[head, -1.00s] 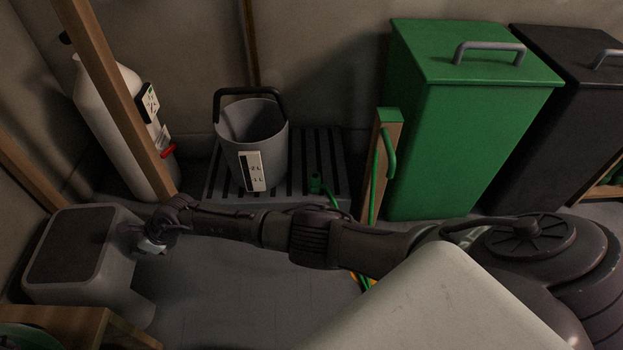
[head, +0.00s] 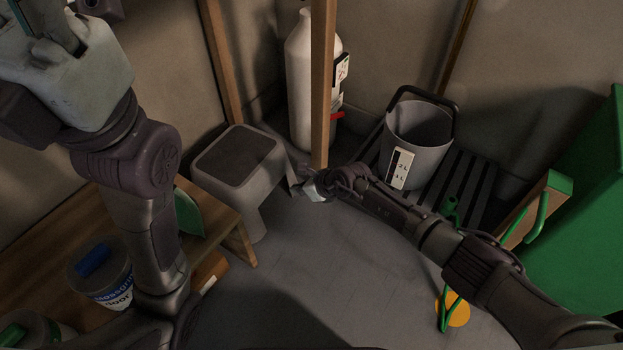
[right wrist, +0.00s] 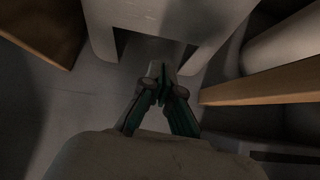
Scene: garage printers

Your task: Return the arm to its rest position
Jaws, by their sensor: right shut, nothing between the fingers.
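My right arm reaches in from the lower right of the head view. Its gripper (head: 307,190) is in front of a grey step stool (head: 238,165), beside a wooden post (head: 322,90). In the right wrist view the dark fingers of my right gripper (right wrist: 163,84) are closed together with nothing between them, pointing towards the stool's legs (right wrist: 103,32). My left arm rises at the left of the head view. Its pale end part is cut off by the upper left edge, and I cannot make out its fingers clearly.
A wooden bench (head: 50,255) with a labelled tub (head: 100,275) stands at the left. A white cylinder (head: 302,80) stands behind the post. A grey bucket (head: 418,135) stands on a slatted platform (head: 472,190). A green bin (head: 585,220) is at the right. The middle floor (head: 310,265) is open.

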